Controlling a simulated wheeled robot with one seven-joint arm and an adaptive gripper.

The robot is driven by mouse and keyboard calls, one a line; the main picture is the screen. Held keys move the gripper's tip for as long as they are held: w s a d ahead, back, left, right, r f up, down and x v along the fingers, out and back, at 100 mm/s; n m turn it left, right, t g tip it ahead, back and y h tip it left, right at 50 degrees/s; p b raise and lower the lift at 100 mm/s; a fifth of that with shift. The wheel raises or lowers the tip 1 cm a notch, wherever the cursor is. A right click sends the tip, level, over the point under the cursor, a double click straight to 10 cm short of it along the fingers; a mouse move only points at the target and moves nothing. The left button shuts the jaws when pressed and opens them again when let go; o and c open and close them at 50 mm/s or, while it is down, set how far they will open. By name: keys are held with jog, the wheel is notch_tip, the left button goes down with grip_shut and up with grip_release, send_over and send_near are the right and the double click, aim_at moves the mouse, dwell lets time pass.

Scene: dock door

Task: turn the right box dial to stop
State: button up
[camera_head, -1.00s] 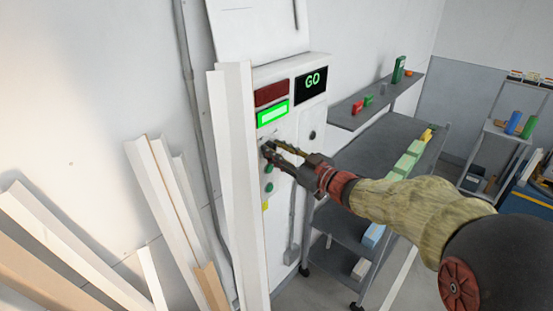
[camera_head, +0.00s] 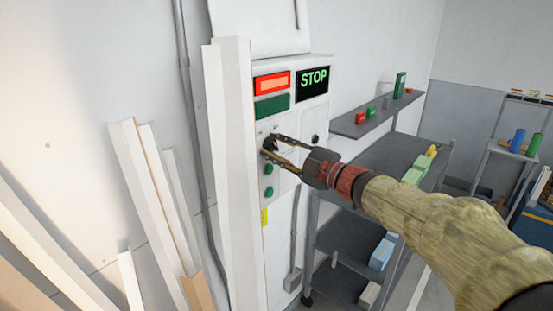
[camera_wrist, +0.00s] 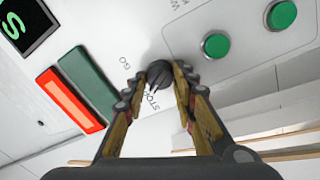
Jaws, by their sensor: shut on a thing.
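The control box (camera_head: 285,190) is on the wall, with a display (camera_head: 313,83) that reads STOP in green. Its red lamp (camera_head: 272,84) is lit and the green lamp (camera_head: 272,106) below it is dark. The black dial (camera_wrist: 159,74) sits between the two fingers of my gripper (camera_wrist: 160,84) in the wrist view, with its pointer toward the STOP label (camera_wrist: 154,100). The GO label (camera_wrist: 124,62) is to the left of the dial. In the head view my gripper (camera_head: 272,146) reaches the dial from the right, shut on it, and its fingers partly hide it.
Two green buttons (camera_head: 269,179) sit below the dial. White boards (camera_head: 234,180) stand close along the box's left side. A shelf (camera_head: 375,120) with small blocks and a grey rack (camera_head: 410,152) are at the right. A conduit (camera_head: 295,235) runs below the box.

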jog(key=shift+f+n+b, duration=0.1)
jog(key=shift+n+b, duration=0.8)
jog(key=shift+n, duration=0.1)
jog(key=o, duration=1.2)
jog(key=shift+c, duration=0.2)
jog(key=v, duration=1.2)
